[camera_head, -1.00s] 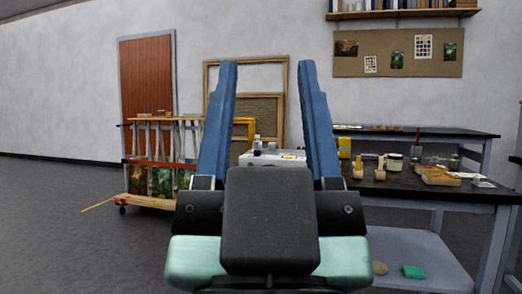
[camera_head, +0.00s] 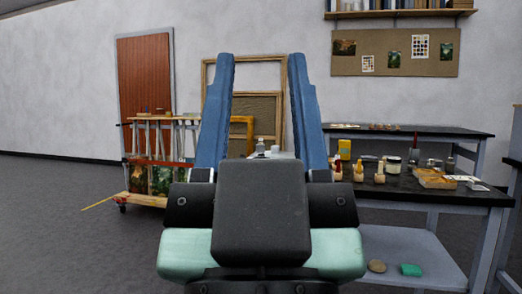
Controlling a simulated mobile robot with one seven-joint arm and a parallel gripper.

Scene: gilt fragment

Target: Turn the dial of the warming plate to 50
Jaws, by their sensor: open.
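My gripper (camera_head: 261,58) fills the middle of the view, with its two blue fingers pointing up and apart. It is open and nothing shows held between them. A pale, light-topped object (camera_head: 281,155) shows in the gap between the fingers, behind my gripper's dark body. It may be the warming plate, but I cannot tell. No dial can be made out; much of that area is hidden by my gripper.
A small bottle (camera_head: 260,146) stands by the pale object. A dark-topped table (camera_head: 405,190) at right bears jars and wooden-handled items. A wheeled painting rack (camera_head: 150,199) stands at left. Frames (camera_head: 270,72) lean on the wall. Floor at left is clear.

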